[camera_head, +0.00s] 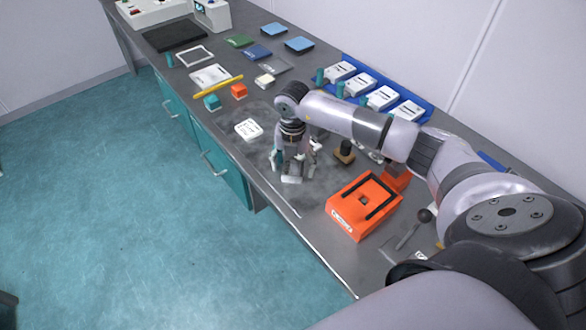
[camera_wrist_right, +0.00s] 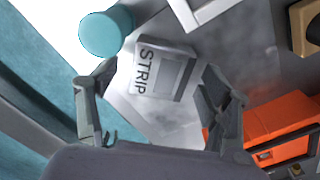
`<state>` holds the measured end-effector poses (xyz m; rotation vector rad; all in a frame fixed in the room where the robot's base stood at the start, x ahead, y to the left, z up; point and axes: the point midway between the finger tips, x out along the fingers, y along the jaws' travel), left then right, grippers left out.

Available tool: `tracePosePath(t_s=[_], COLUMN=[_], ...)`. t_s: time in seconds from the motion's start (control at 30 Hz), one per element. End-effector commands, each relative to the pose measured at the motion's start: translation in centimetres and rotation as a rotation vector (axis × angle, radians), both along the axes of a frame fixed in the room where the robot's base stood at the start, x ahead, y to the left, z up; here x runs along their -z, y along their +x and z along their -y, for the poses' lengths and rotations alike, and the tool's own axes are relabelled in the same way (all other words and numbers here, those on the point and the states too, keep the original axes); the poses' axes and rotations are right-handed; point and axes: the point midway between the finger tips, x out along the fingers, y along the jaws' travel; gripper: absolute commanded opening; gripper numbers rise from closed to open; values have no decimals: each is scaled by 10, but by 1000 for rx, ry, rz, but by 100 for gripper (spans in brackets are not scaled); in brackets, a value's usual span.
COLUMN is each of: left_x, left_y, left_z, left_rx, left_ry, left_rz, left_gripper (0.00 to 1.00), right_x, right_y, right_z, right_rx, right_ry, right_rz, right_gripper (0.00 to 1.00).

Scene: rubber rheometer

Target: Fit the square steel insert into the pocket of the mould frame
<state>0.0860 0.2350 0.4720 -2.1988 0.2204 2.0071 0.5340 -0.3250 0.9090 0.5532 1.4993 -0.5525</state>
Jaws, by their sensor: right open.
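My right gripper (camera_head: 292,172) is open above the bench near its front edge. In the right wrist view its fingers (camera_wrist_right: 160,100) stand wide apart and empty. A grey block marked STRIP (camera_wrist_right: 150,82), with a paler square face, lies beyond and between them, apart from both. Part of a pale metal frame (camera_wrist_right: 205,14) shows at the top edge. An orange block (camera_head: 347,214) with a small square opening and two dark bars sits right of the gripper; it also shows in the wrist view (camera_wrist_right: 285,118). I cannot tell for certain which piece is the steel insert or the mould frame.
A teal cylinder (camera_wrist_right: 105,33) stands beside the STRIP block. A wooden block with a dark knob (camera_head: 344,156) is right of the gripper. A white labelled piece (camera_head: 248,129) lies to the left. Blue trays of white boxes (camera_head: 381,97) line the back.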

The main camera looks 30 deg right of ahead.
Motion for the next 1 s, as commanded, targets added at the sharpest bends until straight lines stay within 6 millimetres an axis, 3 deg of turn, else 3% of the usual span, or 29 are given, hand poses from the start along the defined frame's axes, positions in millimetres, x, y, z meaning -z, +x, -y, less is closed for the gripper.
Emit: tracePosePath(t_s=[0.17,1.0], left_x=[1,0], left_y=[0,0], left_z=[0,0], left_rx=[0,0], left_ry=[0,0], left_rz=[0,1], left_gripper=[40,40], right_x=[0,0], right_y=[0,0], right_z=[0,0], right_rx=[0,1], right_ry=[0,0], right_rz=[0,0], right_gripper=[72,16])
